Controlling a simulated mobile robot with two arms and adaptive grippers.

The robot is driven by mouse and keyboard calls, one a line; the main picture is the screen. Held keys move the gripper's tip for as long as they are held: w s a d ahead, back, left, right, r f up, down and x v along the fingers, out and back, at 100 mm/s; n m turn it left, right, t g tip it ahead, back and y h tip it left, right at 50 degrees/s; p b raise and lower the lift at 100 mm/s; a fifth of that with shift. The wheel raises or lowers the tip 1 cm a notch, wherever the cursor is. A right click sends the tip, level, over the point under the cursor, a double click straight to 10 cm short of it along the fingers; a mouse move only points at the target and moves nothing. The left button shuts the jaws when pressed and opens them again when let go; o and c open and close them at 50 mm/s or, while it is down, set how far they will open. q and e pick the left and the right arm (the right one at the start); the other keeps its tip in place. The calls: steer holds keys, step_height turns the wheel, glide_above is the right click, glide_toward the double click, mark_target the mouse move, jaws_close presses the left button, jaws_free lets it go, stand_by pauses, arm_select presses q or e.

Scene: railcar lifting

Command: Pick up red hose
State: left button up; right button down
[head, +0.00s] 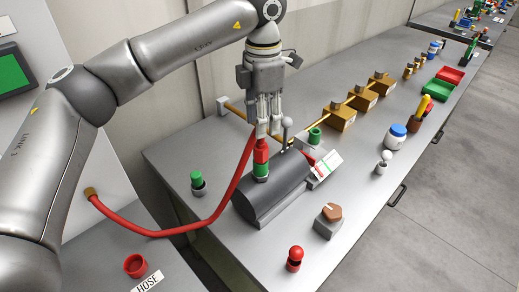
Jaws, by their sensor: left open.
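The red hose (212,212) runs from a brass fitting (90,192) on the pale panel at left, sags, then rises to its red end piece (261,152). That end piece stands upright over a green collar (261,171) on top of a dark grey cylinder (273,192). My left gripper (262,131) points down right at the top of the red end piece, with its fingers open. Whether the fingers touch the end piece I cannot tell. My right gripper is not in view.
A lever with a ball top (286,122) stands close to the right of my gripper. A red cup (136,265) sits by the HOSE label (148,283). A green-topped fitting (197,181), brown knob (329,214) and red knob (295,256) stand around the cylinder.

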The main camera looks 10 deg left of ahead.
mark_target(261, 146)
arm_select(q)
steer(key=f+p, duration=0.1)
steer(key=f, duration=0.1)
steer(key=f+p, duration=0.1)
steer(key=f, duration=0.1)
steer(key=shift+w+a+f+p, duration=0.15)
steer(key=shift+w+a+p, duration=0.05)
steer(key=shift+p, duration=0.1)
steer(key=shift+f, duration=0.65)
steer(key=shift+c, duration=0.9)
steer(key=c, duration=0.5)
steer(key=shift+c, duration=1.1)
jaws_close()
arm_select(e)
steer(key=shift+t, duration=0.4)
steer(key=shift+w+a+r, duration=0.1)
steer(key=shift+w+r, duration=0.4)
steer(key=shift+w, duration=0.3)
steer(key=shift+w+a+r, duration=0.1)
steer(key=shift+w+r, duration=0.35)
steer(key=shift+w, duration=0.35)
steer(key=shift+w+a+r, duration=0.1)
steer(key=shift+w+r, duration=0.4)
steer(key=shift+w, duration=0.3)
